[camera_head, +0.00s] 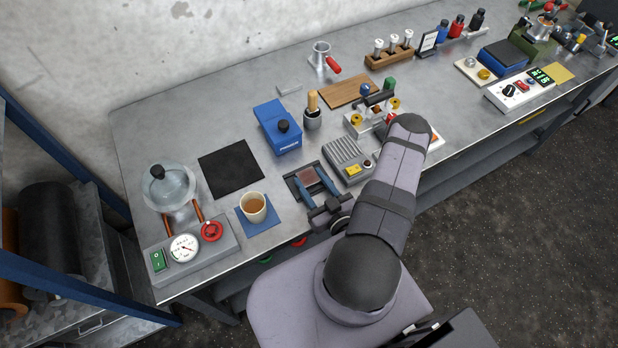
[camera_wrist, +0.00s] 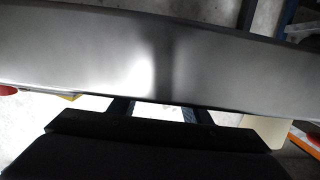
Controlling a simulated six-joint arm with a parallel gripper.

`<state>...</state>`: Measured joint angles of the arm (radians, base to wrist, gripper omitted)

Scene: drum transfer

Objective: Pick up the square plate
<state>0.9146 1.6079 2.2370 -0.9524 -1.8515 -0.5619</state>
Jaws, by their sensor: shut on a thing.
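Whether the plate touches the bench or is lifted I cannot tell. In the wrist view a blurred grey metallic band fills the upper part and hides the fingertips; only the blue finger bases show below it. I cannot tell what the band is.
A grey ribbed box (camera_head: 348,158) stands close right of the gripper. A cup (camera_head: 254,207) on a blue mat (camera_head: 268,224) is to the left. A blue box (camera_head: 278,127) stands behind. A black mat (camera_head: 230,169) lies bare at the left.

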